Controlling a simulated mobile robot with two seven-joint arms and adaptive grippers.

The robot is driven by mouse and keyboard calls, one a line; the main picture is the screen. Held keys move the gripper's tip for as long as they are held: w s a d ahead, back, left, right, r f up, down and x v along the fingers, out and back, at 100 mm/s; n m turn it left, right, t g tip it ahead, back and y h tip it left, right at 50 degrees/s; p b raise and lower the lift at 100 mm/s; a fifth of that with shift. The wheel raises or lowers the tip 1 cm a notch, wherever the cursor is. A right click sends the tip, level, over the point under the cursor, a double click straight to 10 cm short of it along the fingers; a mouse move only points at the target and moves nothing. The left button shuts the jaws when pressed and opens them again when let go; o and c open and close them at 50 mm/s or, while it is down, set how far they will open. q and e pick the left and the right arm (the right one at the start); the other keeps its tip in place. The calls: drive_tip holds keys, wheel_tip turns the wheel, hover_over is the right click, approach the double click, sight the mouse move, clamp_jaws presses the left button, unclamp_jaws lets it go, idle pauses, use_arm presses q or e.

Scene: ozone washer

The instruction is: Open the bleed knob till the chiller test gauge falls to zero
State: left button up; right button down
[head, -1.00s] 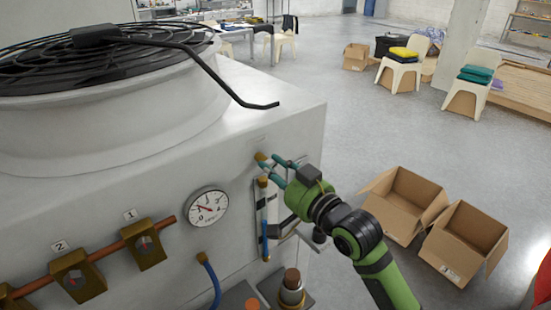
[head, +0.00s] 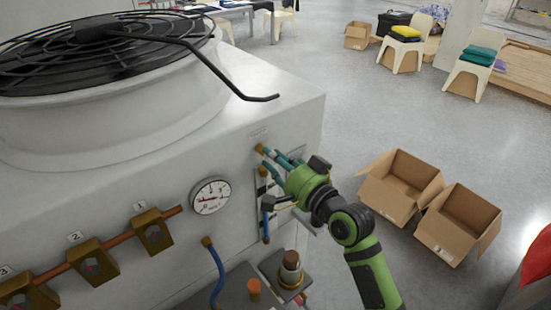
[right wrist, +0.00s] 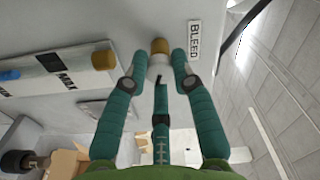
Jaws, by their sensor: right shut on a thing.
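The bleed knob is a small brass-capped knob on the chiller's side panel, beside a "BLEED" label. In the right wrist view the brass knob (right wrist: 160,46) sits between my right gripper's teal fingertips (right wrist: 164,66). In the head view the knob (head: 260,148) shows at the tips of my right gripper (head: 269,158), which is shut on it; the fingers partly hide it. The round white test gauge (head: 211,195) is on the same panel, left of the knob. Its needle appears to point toward the lower left; the exact reading is too small to tell. My left gripper is not in view.
A sight tube (head: 265,218) with a brass cap stands just below the knob. Numbered brass valves (head: 153,232) line a copper pipe at left. A blue hose (head: 217,272) hangs below the gauge. Open cardboard boxes (head: 459,224) stand on the floor at right.

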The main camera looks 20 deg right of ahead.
drive_tip(key=shift+r, duration=0.35)
drive_tip(key=c, duration=1.2)
unclamp_jaws()
drive_tip(key=shift+o, duration=0.9)
drive_tip(key=shift+w, duration=0.1)
drive_tip(key=shift+w+f, duration=0.1)
drive_tip(key=shift+f, duration=0.2)
drive_tip(key=v, duration=1.2)
